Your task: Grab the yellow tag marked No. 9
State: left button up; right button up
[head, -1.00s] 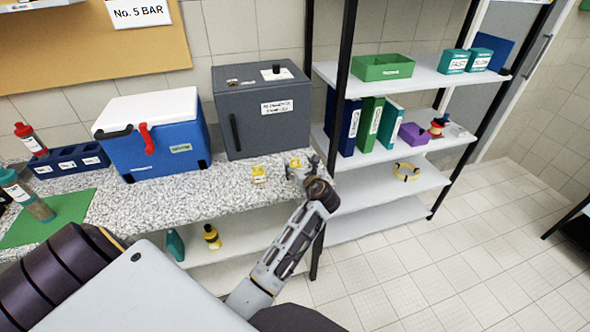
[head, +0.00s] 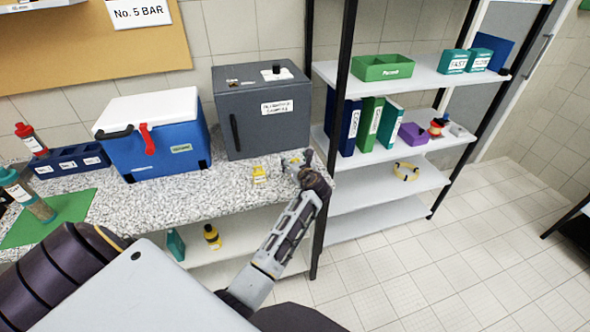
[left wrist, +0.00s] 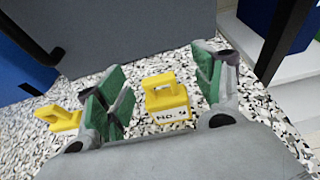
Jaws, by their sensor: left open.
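The yellow tag marked No. 9 (left wrist: 168,98) stands on the speckled worktop (left wrist: 75,92) in the left wrist view. It has a raised handle and a label on its front. My left gripper (left wrist: 160,88) is open, with one green-padded finger on each side of this tag and visible gaps between. A second yellow tag (left wrist: 62,120) stands left of the left finger; it also shows in the head view (head: 259,176). In the head view my left gripper (head: 294,162) is at the worktop's right end and mostly hides the No. 9 tag. My right gripper is not in view.
A dark grey cabinet (head: 262,115) stands just behind the tags, with a blue cooler (head: 165,150) to its left. A shelf rack with a black post (head: 345,75) stands close to the right of my gripper. Bottles (head: 212,237) stand on the shelf below.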

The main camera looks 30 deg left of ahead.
aim_at(295, 159)
pick_arm(q)
jog(key=c, duration=1)
jog(key=shift+o, duration=0.2)
jog(key=shift+r, duration=0.15)
jog(key=shift+r, duration=4.9)
